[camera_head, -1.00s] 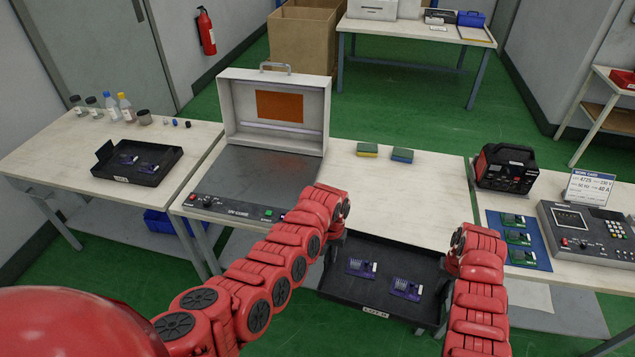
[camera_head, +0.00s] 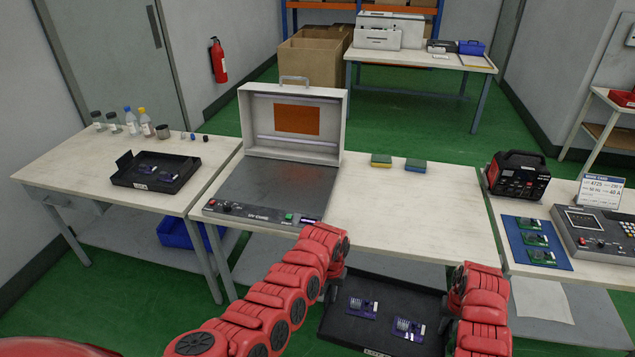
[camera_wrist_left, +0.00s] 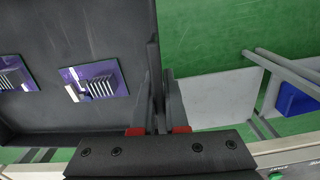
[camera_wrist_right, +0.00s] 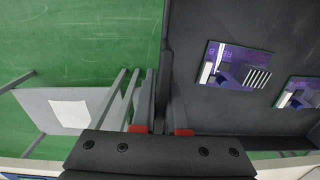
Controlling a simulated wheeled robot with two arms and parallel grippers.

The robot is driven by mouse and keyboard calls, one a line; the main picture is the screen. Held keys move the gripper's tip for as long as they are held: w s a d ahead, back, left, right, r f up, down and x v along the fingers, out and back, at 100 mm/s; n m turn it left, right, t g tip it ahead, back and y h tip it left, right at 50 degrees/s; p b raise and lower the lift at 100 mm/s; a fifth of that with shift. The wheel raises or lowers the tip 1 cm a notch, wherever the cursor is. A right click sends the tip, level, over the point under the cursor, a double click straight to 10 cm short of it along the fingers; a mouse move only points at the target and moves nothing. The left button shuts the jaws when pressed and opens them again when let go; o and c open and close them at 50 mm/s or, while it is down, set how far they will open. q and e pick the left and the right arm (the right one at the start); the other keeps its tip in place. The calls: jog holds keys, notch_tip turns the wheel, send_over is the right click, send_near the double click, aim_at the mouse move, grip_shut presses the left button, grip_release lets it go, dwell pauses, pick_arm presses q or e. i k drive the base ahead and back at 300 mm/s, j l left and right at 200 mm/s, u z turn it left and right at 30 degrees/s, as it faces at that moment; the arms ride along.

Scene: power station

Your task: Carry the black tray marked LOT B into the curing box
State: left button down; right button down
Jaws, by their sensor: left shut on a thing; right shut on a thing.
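The black tray (camera_head: 385,288) holds two purple circuit boards (camera_head: 362,307) and is held in front of the middle table's front edge. Its front label is cut off by the lower picture edge. My left gripper (camera_head: 336,288) is shut on the tray's left wall; the left wrist view shows its fingers (camera_wrist_left: 158,112) on either side of that wall. My right gripper (camera_head: 452,300) is shut on the right wall, as the right wrist view shows (camera_wrist_right: 161,112). The curing box (camera_head: 262,188) stands on the middle table, lid up, with its dark flat bed empty.
Another black tray with boards (camera_head: 152,187) sits on the left table beside bottles (camera_head: 130,120). Sponges (camera_head: 415,165) lie at the back of the middle table; its surface right of the box is otherwise clear. A black-and-red device (camera_head: 517,175) and boards on a blue mat (camera_head: 535,262) are at right.

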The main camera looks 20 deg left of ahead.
aim_at(279, 181)
jog(key=j+u, duration=0.15)
jog(key=j, duration=1.65)
jog(key=i, duration=0.05)
